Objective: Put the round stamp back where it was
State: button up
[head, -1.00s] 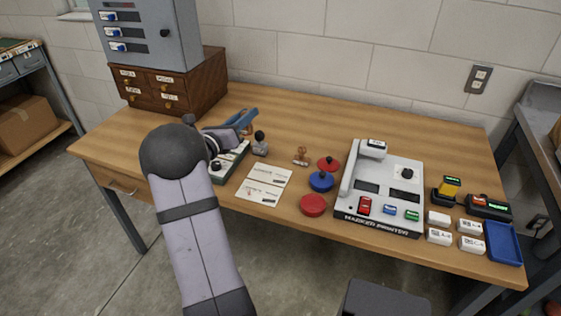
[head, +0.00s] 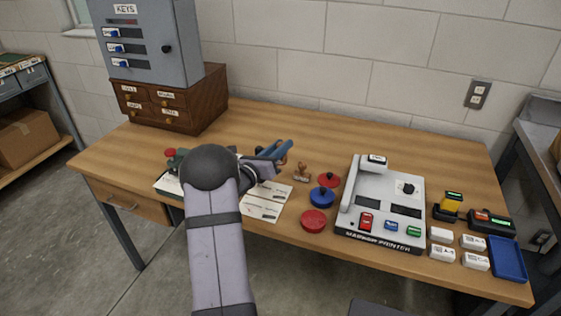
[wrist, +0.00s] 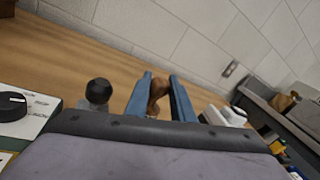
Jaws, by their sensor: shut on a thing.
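My gripper (head: 286,149), with blue fingers, is above the table left of the ink pads. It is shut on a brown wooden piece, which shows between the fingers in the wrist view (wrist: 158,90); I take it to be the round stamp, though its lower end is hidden. In the head view only a little brown shows at the fingers. Another wooden-handled stamp (head: 302,173) stands on the table just right of the gripper. A black-knobbed stamp (wrist: 98,92) stands left of the fingers in the wrist view; my gripper hides it in the head view.
A grey printer (head: 385,205) stands further right. A red-knobbed device (head: 171,157) is at left, partly behind my arm.

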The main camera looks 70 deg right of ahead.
aim_at(280, 161)
jog(key=shift+f, duration=2.5)
jog(key=shift+f, duration=0.25)
jog(key=o, duration=0.8)
jog(key=shift+r, duration=0.1)
jog(key=shift+o, duration=0.2)
jog(key=shift+a+r, duration=0.1)
jog(key=shift+r, duration=0.1)
jog(key=b+v, duration=0.1)
jog(key=v, duration=1.1)
jog(key=shift+f, duration=0.1)
